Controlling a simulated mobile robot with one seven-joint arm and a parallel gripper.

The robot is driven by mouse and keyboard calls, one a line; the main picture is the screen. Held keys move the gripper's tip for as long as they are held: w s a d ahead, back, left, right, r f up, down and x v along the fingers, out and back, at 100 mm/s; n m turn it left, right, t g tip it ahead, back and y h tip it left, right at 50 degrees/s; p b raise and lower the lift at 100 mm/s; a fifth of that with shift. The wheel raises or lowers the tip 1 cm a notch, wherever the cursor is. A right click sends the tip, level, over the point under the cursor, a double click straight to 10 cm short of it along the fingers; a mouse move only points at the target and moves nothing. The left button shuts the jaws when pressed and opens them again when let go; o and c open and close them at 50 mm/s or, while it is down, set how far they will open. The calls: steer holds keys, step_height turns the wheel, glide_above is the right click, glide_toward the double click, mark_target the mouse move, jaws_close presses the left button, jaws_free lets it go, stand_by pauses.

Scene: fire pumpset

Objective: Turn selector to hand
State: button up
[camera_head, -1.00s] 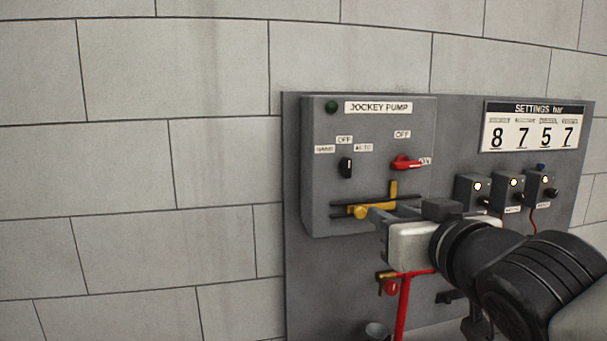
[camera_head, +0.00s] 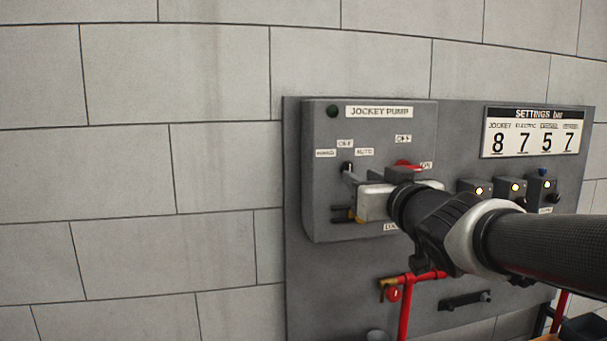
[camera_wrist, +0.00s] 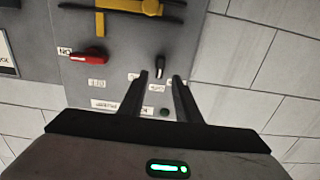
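The black selector knob (camera_head: 347,168) is on the grey jockey pump box (camera_head: 316,205), below the labels HAND (camera_head: 325,153), OFF (camera_head: 345,142) and AUTO (camera_head: 364,151). In the head view it is partly covered by my gripper (camera_head: 353,178). In the wrist view, which is upside down, the knob (camera_wrist: 160,66) stands roughly upright, at or just beyond the gap between my fingertips (camera_wrist: 160,76). My gripper is open, one finger on each side of the knob's line. I cannot tell whether a finger touches it.
A red switch (camera_head: 405,163) sits right of the selector; it also shows in the wrist view (camera_wrist: 88,55). A yellow handle (camera_wrist: 150,7) is below it, mostly hidden by my gripper in the head view. Red pipework (camera_head: 404,308) runs lower down. The left wall is bare.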

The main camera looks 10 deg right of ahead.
steer(key=w, duration=0.5)
steer(key=shift+w, duration=0.15)
jaws_close()
